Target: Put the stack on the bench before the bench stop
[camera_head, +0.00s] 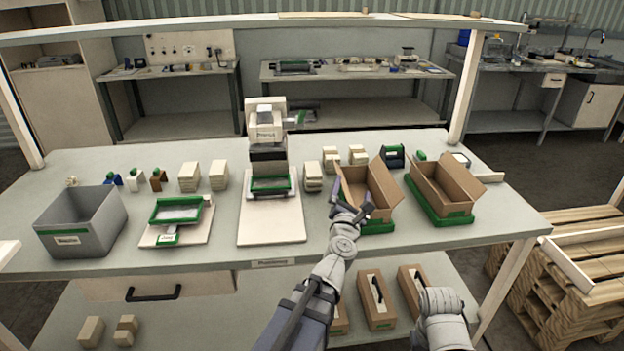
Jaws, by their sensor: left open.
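Several beige stacks stand on the bench (470,215): two at left of the press (189,177) and (218,175), one just right of the press (313,177), and smaller ones behind it (357,155). I cannot tell which is the task's stack, and I cannot pick out the bench stop. My left gripper (352,204) is open, over the front of the left cardboard box (381,181), its fingers overlapping the box in view. I see nothing clearly between its fingers. My right arm shows at the lower right, but its gripper is not visible.
The press (266,133) stands mid-bench on a pale board (271,226). A grey bin (80,220) and a green-framed scale-like device (179,211) are at left. A second open cardboard box (444,187) sits in a green tray at right. More boxes (376,300) lie below.

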